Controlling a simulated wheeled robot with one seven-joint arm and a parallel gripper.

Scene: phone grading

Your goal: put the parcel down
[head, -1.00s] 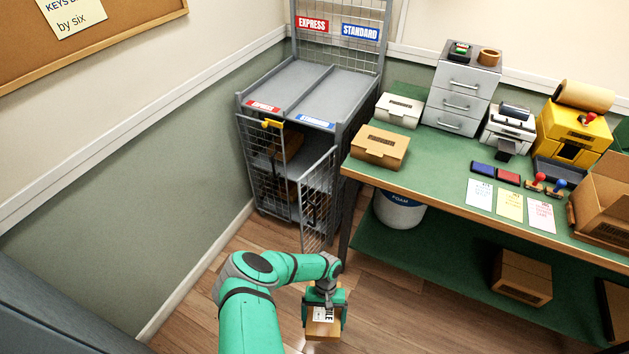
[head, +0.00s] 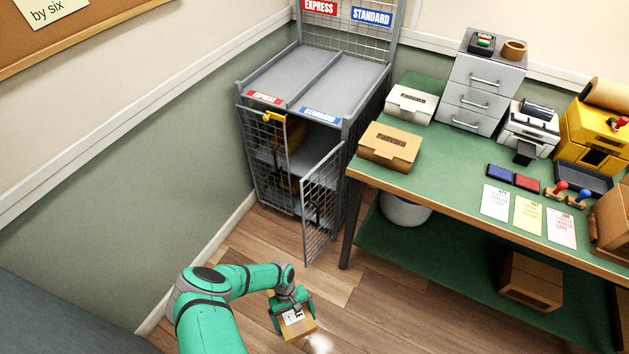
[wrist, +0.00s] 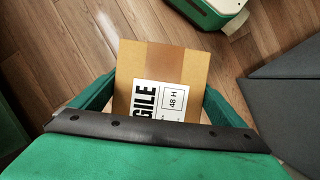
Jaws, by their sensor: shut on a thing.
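The parcel (head: 300,326) is a small brown cardboard box with a white label. In the wrist view the parcel (wrist: 190,66) shows brown tape and a label reading "GILE" and "48 H". My gripper (head: 292,313) is shut on it, a finger on each side, and holds it over the wooden floor, in front of the cage and left of the bench. In the wrist view my gripper (wrist: 160,105) hides the near part of the parcel. The cage's top shelf (head: 335,85) has two bare lanes, labelled EXPRESS on the left and STANDARD on the right.
The cage's mesh door (head: 320,205) stands open toward me, with parcels inside behind it. The green bench (head: 430,165) holds a brown box (head: 390,146), a white box (head: 410,103), stamps and cards. The wooden floor (head: 380,300) is clear between cage, bench and me.

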